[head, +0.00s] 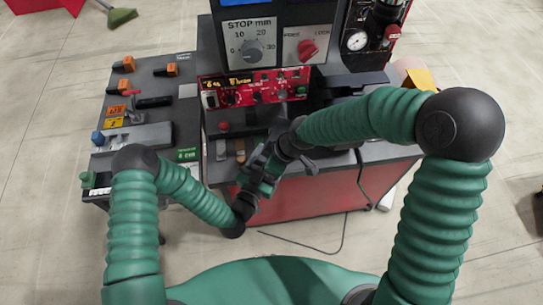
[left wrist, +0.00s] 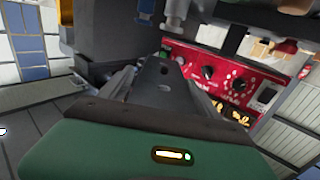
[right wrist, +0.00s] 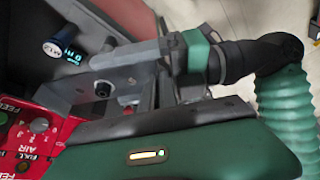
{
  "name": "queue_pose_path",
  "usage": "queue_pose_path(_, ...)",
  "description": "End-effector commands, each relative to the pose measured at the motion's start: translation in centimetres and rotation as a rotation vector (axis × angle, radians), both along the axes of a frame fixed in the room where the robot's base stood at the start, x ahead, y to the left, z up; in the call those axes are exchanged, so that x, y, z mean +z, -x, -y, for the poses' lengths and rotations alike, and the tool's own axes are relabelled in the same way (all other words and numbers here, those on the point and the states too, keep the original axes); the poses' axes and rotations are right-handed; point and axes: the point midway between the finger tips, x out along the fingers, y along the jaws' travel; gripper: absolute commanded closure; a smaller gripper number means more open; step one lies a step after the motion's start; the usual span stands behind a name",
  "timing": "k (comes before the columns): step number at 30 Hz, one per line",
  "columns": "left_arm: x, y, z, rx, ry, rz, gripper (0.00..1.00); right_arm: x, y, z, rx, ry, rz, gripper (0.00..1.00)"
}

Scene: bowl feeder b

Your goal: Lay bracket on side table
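The bracket is a grey metal plate with holes (left wrist: 160,78). In the left wrist view it stands between the fingers of my left gripper (head: 252,190), which appears shut on it. In the right wrist view a grey plate with a dark hole (right wrist: 112,80), seemingly the bracket, lies in front of my right gripper (head: 268,165), beside the left gripper's fingers. The two grippers are close together in front of the machine; whether the right one touches or grips the bracket is unclear. The side table (head: 185,112) is the dark top at left in the head view.
The side table carries several orange-and-black items (head: 123,66), a grey fixture (head: 135,136) and a green block. The machine's red control panel (head: 255,88) stands behind the grippers. A black cable (head: 310,250) lies on the floor.

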Motion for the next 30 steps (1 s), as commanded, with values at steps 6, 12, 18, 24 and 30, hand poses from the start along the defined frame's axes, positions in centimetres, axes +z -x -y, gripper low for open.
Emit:
queue_pose_path(6, 0.13, 0.24, 0.37, -0.010, 0.004, 0.000, 0.65, 0.19, -0.21, -0.22, 0.004, -0.003, 0.009, 1.00)
queue_pose_path(12, 0.17, 0.34, 0.52, -0.014, 0.005, 0.001, 0.91, 0.24, -0.28, -0.32, 0.004, -0.005, 0.012, 1.00)
queue_pose_path(18, 0.27, 0.29, 0.51, -0.013, 0.006, 0.002, 1.00, 0.23, -0.24, -0.31, 0.005, -0.005, 0.011, 0.80)
queue_pose_path(24, 0.21, 0.12, 0.27, -0.007, 0.004, 0.003, 1.00, 0.10, -0.02, -0.20, 0.005, -0.002, 0.003, 0.71)
queue_pose_path(30, 0.21, 0.00, 0.12, -0.003, 0.003, 0.004, 1.00, -0.01, 0.16, -0.14, 0.006, 0.000, -0.002, 0.71)
